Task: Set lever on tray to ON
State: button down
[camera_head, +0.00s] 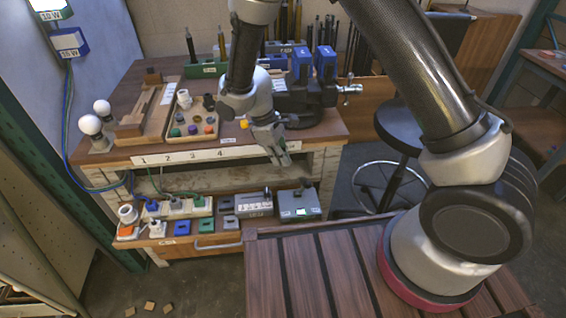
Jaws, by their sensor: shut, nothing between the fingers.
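A pulled-out tray (185,251) extends from the lower part of the workbench. At its right end sits a grey box (312,212) with a small lit green display. A small dark upright part (305,184) at its top back looks like a lever, but its setting is too small to read. A second grey box (254,204) with a white label stands to its left, with a thin upright part on it. My gripper (287,161) is shut and empty. It points down in front of the bench edge, above and apart from the grey boxes.
Plugs, a power strip (178,207) and small blue and green blocks fill the tray's left side. The bench top holds a parts tray (190,128), bulbs (90,125) and a blue-and-black vise (303,90). A black stool (398,128) stands right. Blocks lie on the floor.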

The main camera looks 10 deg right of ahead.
aim_at(303, 189)
jog(key=x, duration=0.8)
jog(key=shift+d+r, duration=0.1)
jog(key=shift+d+r, duration=0.25)
jog(key=shift+d, duration=0.95)
jog(key=shift+a, duration=0.1)
